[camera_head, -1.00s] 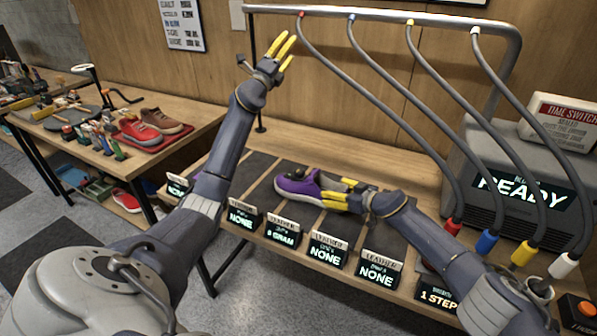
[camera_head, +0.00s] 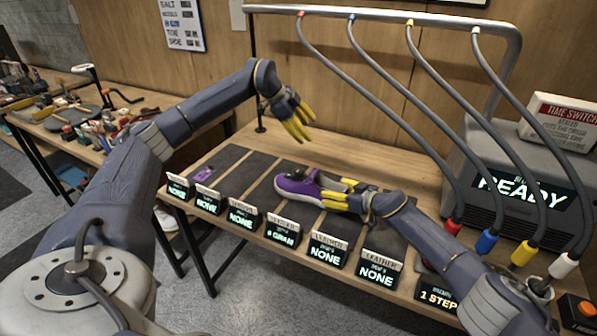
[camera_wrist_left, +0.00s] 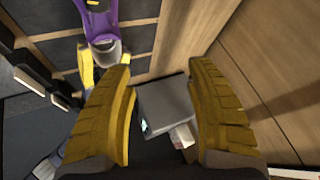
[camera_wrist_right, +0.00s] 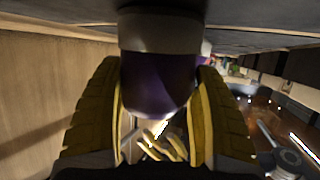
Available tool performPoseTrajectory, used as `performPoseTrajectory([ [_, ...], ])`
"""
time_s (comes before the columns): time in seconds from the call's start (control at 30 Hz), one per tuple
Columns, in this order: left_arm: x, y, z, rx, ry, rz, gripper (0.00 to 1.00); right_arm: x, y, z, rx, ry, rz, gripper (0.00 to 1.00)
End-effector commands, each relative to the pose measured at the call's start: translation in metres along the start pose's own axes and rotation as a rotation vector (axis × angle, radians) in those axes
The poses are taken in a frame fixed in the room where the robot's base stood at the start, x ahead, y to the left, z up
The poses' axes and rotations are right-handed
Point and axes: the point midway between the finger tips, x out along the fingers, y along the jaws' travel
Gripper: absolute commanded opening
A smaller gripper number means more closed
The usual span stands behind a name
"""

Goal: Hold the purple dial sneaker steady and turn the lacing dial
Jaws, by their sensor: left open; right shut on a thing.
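The purple sneaker (camera_head: 297,187) with a pale sole rests on a dark mat on the bench in the head view. It also shows at the top of the left wrist view (camera_wrist_left: 94,24) and between the fingers in the right wrist view (camera_wrist_right: 155,85). My right gripper (camera_head: 338,193) is shut on one end of the sneaker, one finger on each side. My left gripper (camera_head: 302,126) is open and empty, above and behind the sneaker, fingers pointing down and right. I cannot make out the lacing dial clearly.
Several display blocks (camera_head: 241,215) line the bench's front edge. Grey hoses (camera_head: 395,100) hang from a metal frame to the right, before a grey machine (camera_head: 530,185) reading READY. A small purple item (camera_head: 203,173) lies on the left mat. A cluttered table stands at left.

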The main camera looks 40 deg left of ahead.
Motion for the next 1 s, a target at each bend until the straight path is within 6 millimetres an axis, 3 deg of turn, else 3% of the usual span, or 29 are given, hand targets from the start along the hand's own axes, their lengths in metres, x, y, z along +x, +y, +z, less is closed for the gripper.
performPoseTrajectory([
  [0.1, -0.005, 0.022, 0.029, -0.15, -0.079, 0.086, 0.56, 0.0, 0.0, 0.004, 0.002, -0.005, 0.001, 0.25],
  [0.2, -0.009, 0.037, 0.045, -0.248, -0.13, 0.137, 0.56, 0.0, 0.0, 0.004, 0.002, -0.005, 0.0, 0.25],
  [0.47, -0.01, 0.057, 0.065, -0.369, -0.194, 0.195, 0.56, 0.0, 0.0, 0.004, 0.002, -0.005, 0.0, 0.25],
  [0.67, 0.012, 0.064, 0.07, -0.377, -0.198, 0.2, 0.56, 0.0, 0.0, 0.005, 0.002, -0.005, 0.0, 0.24],
  [1.0, 0.065, 0.076, 0.078, -0.376, -0.196, 0.2, 0.56, 0.0, 0.0, 0.005, 0.002, -0.005, 0.0, 0.24],
])
